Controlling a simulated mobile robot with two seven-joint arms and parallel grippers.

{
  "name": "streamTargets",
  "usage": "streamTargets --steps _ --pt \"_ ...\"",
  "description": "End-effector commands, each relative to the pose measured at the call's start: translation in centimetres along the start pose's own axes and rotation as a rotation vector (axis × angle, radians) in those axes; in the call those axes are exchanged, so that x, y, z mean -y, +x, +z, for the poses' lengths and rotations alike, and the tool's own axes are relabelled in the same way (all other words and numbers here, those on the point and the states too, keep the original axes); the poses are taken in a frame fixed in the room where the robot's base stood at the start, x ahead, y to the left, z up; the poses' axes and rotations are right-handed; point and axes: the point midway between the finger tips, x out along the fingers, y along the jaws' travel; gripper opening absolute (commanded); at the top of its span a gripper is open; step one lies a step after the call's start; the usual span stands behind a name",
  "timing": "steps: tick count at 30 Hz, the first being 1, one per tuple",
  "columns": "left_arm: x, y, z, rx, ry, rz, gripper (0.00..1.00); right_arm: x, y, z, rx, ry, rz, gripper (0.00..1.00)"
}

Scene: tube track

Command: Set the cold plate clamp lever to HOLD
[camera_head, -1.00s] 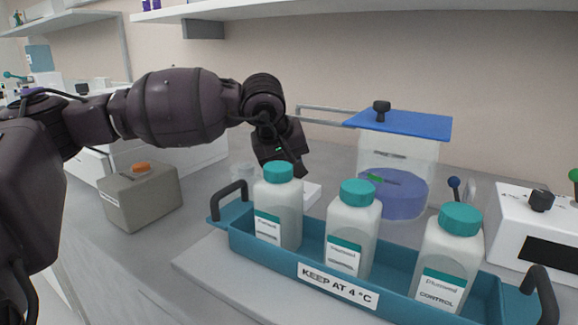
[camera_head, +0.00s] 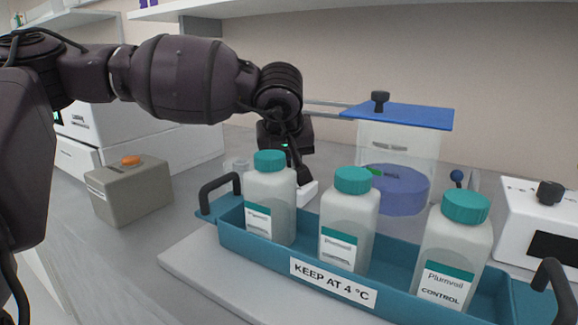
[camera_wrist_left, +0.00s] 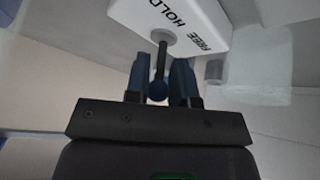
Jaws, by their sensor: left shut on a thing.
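My left gripper (camera_wrist_left: 160,78) is shut on the lever, a blue finger on each side near the knob. I cannot tell which label the lever is set to. In the head view, my left gripper (camera_head: 302,178) points down at the white block (camera_head: 308,192), partly hidden behind the left bottle. My right gripper is not in view.
A teal tray (camera_head: 400,268) with three capped bottles stands in front of the gripper. A clear box with a blue lid (camera_head: 405,116) stands behind. A grey box (camera_head: 131,192) with an orange knob is at left. A white device (camera_head: 545,222) is at right.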

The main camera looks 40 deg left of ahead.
Motion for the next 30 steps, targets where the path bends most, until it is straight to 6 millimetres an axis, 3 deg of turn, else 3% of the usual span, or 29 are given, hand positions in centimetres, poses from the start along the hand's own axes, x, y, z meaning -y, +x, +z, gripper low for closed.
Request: streamTargets --steps 30 --pt "-1.7 0.0 1.5 -0.284 0.25 -0.354 0.0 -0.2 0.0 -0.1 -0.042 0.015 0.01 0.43"
